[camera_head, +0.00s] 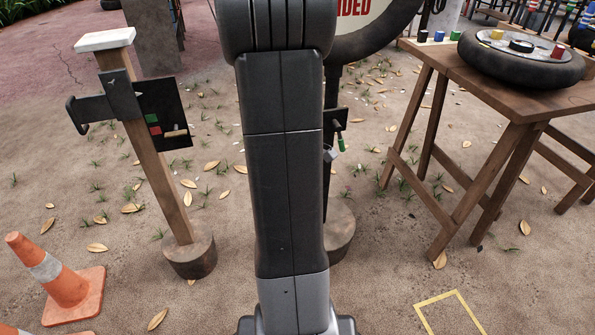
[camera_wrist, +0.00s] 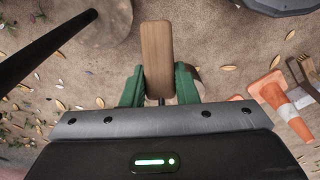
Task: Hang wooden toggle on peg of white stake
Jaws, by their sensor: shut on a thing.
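The wooden toggle (camera_wrist: 158,50), a flat brown bar, stands between the green fingers of my gripper (camera_wrist: 158,84) in the wrist view. My gripper is shut on its lower part. In the head view, the white stake (camera_head: 150,140) is a wooden post with a white top on a round base at the left. A black bracket on it has a hook-like peg (camera_head: 80,116) sticking out left. A dark plate (camera_head: 163,112) with green and red patches and a small wooden piece is on its right side. My arm hides my gripper and the toggle in the head view.
Orange cones (camera_head: 62,284) stand at the lower left, and also show in the wrist view (camera_wrist: 284,108). A round sign (camera_head: 370,25) on a black pole stands behind my arm. A wooden table (camera_head: 500,85) with a tyre is at the right. Leafy ground lies between.

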